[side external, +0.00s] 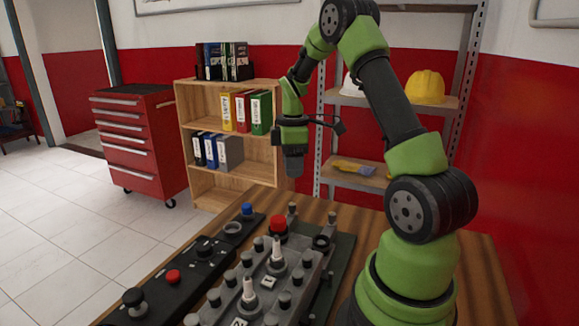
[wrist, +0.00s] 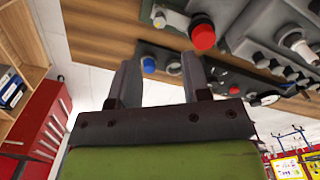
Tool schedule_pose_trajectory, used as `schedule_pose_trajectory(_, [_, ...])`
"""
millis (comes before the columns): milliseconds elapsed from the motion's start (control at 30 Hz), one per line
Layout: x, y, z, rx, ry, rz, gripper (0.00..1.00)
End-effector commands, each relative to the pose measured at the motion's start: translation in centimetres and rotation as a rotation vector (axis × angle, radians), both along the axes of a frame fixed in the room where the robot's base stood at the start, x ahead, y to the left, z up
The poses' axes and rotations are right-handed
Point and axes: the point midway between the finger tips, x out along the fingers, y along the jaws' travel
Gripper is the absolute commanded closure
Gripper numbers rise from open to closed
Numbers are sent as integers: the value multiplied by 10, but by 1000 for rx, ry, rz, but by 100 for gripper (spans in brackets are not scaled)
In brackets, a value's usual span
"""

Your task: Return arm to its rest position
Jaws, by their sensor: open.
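My green and dark grey arm stands at the right of the table in the side external view, bent high over the far end. My gripper (side external: 293,165) hangs pointing down above the table's far edge, clear of the panels. In the wrist view my gripper (wrist: 158,78) shows two grey fingers set apart with nothing between them. The gap between the fingers is too small to make out in the side view. The wooden table (side external: 480,262) lies below and around my arm's base.
A grey engine panel (side external: 262,285) with knobs and a red button (side external: 278,224) sits on the table. A black control strip (side external: 195,262) with a blue button (side external: 247,209) lies left of it. A wooden bookshelf (side external: 196,95), a red tool cabinet (side external: 130,135) and a metal rack stand behind.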

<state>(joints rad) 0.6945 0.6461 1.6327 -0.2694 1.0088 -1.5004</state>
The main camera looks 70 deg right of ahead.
Motion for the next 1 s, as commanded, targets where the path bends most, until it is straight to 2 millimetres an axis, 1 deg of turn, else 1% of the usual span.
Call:
schedule_pose_trajectory(67, [1,4,5,-4,-8,-7,56])
schedule_pose_trajectory(167, [5,19,23,-18,-43,-49,56])
schedule_pose_trajectory(267, [8,49,53,-28,-110,-135,56])
schedule_pose_trajectory(300, [8,64,67,-28,-142,-178,56])
schedule_pose_trajectory(367, [4,88,86,-20,-194,-244,56])
schedule_pose_trajectory(400, [0,103,97,-10,-228,-290,56])
schedule_pose_trajectory(467, [-9,126,112,12,-277,-356,56])
schedule_pose_trajectory(500, [-15,140,121,33,-310,-402,56])
schedule_pose_trajectory(567, [-27,161,132,69,-355,-466,56])
schedule_pose_trajectory(600, [-37,174,138,99,-384,-510,56])
schedule_pose_trajectory(700, [-61,202,149,185,-444,-615,56])
schedule_pose_trajectory(800, [-85,223,152,277,-483,-707,56])
schedule_pose_trajectory(900, [-104,237,152,356,-502,-779,56])
schedule_pose_trajectory(1000, [-115,244,150,411,-506,-827,56])
